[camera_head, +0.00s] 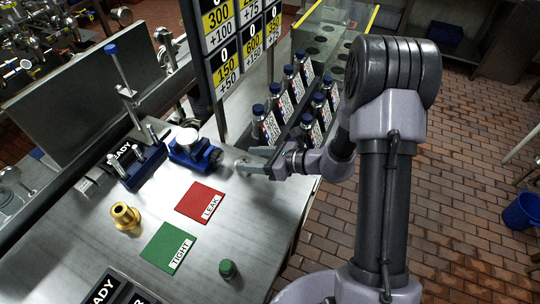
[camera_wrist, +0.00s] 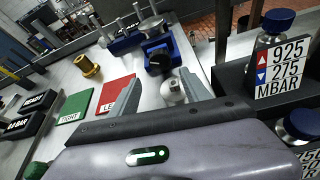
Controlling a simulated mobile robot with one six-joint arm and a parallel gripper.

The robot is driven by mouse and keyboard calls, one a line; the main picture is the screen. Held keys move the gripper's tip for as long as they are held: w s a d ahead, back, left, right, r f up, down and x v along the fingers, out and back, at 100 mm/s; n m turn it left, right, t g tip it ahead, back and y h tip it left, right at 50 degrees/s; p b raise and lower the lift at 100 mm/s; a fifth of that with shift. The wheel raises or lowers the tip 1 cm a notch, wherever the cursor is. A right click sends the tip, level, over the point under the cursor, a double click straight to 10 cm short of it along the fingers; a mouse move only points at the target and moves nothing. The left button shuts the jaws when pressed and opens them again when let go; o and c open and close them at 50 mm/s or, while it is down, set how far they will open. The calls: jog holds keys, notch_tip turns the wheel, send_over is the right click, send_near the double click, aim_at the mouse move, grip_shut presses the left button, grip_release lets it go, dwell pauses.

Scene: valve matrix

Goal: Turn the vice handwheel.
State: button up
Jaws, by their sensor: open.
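The blue vice (camera_head: 195,152) sits on the steel bench, with a pale round disc (camera_head: 187,137) on top. In the wrist view the vice (camera_wrist: 167,45) lies ahead of my gripper, and a dark round knob, which looks like its handwheel (camera_wrist: 159,62), faces me. My gripper (camera_head: 246,161) is right of the vice, low over the bench and apart from it. In the wrist view my gripper (camera_wrist: 161,78) has its fingers spread. A small silvery part (camera_wrist: 172,92) shows between them; I cannot tell whether it touches either finger.
A red LEAK mat (camera_head: 201,203), a green TIGHT mat (camera_head: 168,247), a brass fitting (camera_head: 125,218) and a green-capped item (camera_head: 229,269) are on the bench. Labelled bottles (camera_head: 268,127) stand in a rack close behind my gripper. A sign board (camera_head: 225,45) rises beyond the vice.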

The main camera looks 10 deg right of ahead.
jog(key=p+v, duration=0.1)
jog(key=v, duration=0.6)
jog(key=shift+o, duration=0.5)
jog(key=shift+o, duration=1)
jog(key=s+a+n+t+b, duration=0.1)
jog(key=s+a+n+h+b, duration=0.1)
jog(key=b, duration=0.1)
jog(key=shift+a+f+n+t, duration=0.25)
jog(key=shift+a+n+t, duration=0.05)
jog(key=shift+n+t, duration=0.1)
jog(key=b, duration=0.3)
send_near(220, 157)
jog(key=shift+n+h, duration=0.3)
jog(key=shift+n, duration=0.1)
jog(key=x, duration=0.9)
jog(key=shift+a+r, duration=0.2)
jog(key=shift+a, duration=0.15)
jog(key=shift+c, duration=0.5)
